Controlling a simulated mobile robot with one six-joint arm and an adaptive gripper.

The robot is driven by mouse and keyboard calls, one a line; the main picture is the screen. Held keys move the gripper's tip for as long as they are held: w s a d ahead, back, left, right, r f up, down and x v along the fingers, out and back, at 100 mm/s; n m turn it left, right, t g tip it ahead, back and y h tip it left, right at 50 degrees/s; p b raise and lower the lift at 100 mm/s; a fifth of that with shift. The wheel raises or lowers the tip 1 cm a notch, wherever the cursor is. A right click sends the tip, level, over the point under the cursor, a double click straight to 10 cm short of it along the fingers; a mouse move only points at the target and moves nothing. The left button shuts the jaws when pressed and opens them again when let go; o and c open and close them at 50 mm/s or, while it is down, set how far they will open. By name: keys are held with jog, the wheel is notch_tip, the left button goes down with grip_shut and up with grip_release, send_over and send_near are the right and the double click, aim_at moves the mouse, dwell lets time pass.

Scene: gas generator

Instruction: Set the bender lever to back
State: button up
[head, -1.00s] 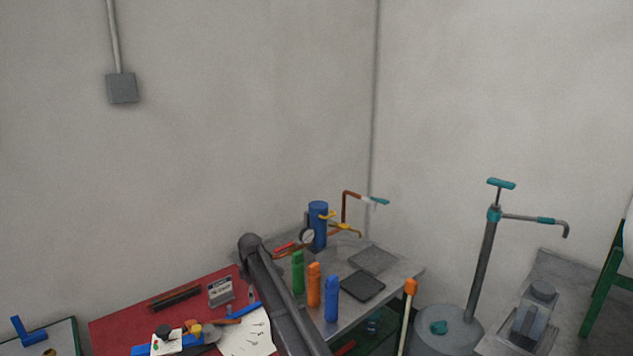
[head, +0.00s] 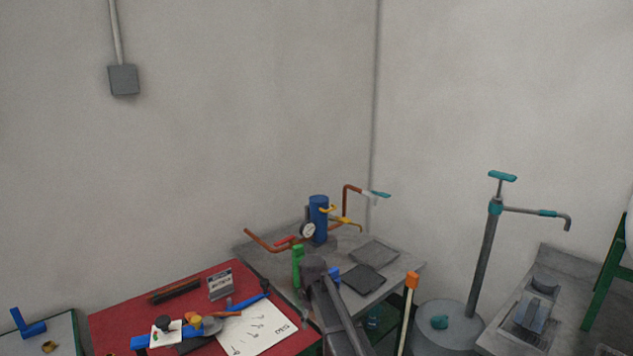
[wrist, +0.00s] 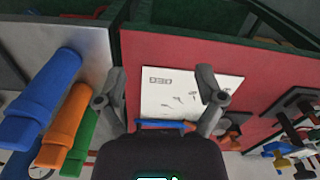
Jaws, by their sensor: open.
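On the red table lies a tool cluster with blue, orange and yellow parts, which looks like the bender (head: 205,325). A blue handle (head: 250,302), perhaps its lever, reaches toward the right over the top of a white sheet. In the wrist view a blue bar with an orange end (wrist: 165,124) lies below the paper, partly hidden by my gripper. My gripper (wrist: 158,85) is open and empty, its two fingers spread above the red table, with the paper between them. In the head view my arm's dark link shows, but the fingers cannot be made out.
The white paper (head: 258,328) lies on the red table (head: 110,323). A grey pump (head: 482,260) stands right. Another blue lever (head: 28,324) sits far left.

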jog(key=s+d+f+m+b, duration=0.3)
jog(key=s+d+m, duration=0.7)
jog(key=s+d, duration=0.8)
jog(key=s+f, duration=0.1)
jog(key=s, duration=0.3)
jog(key=shift+s, duration=0.15)
